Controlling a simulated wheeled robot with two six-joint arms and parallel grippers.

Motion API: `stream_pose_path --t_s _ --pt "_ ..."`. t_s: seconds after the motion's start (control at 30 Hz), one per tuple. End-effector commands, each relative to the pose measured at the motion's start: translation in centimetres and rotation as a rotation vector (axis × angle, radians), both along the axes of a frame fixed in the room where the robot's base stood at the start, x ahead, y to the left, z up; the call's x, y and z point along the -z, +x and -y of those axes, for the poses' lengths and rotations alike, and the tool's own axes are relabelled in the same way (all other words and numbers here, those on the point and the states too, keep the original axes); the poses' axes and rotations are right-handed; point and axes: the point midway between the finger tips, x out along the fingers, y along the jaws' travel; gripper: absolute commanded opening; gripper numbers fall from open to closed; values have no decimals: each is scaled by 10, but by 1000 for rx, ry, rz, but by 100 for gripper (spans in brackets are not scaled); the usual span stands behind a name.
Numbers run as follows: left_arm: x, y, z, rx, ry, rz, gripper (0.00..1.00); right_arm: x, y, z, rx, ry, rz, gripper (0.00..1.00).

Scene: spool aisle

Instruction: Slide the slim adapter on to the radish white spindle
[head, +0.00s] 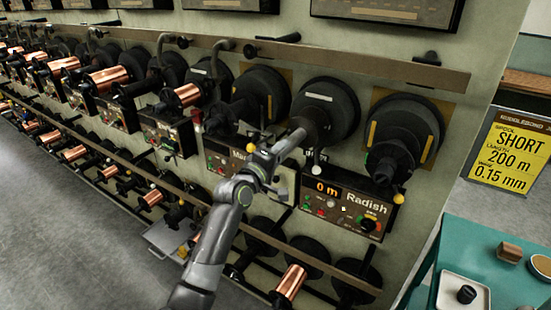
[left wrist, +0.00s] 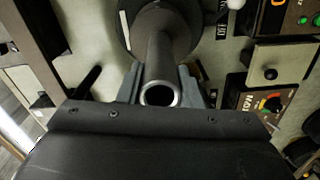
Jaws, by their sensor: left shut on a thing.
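The slim adapter (left wrist: 160,82) is a grey tube with a bright rim and an open bore facing the left wrist camera. My left gripper (left wrist: 159,88) is shut on it, one finger on each side. In the head view, my left gripper (head: 287,145) is in front of the radish white spindle (head: 328,97), whose black flange has a white stripe. The spindle also shows in the wrist view (left wrist: 128,30). The tube points at the flange, roughly in line with it. I cannot tell whether the adapter is around the spindle. My right gripper is out of view.
The Radish panel (head: 350,205) reads 0 m, below the spindles. A yellow-striped flange (head: 412,118) is just right. A teal table (head: 470,232) at lower right holds a white tray (head: 448,293) with a black piece. A lower rail with spools runs beneath.

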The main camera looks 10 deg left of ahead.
Motion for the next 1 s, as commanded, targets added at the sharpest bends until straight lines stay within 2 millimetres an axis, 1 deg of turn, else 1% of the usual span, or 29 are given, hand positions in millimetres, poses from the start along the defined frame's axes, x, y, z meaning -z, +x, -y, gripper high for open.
stream_pose_path --t_s 0.93,0.97,1.0 --pt "0 62 23 1 -1 3 0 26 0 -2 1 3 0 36" --pt "-1 62 23 0 -1 3 33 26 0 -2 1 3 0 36" --pt "-1 62 22 0 -1 3 38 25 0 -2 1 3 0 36"
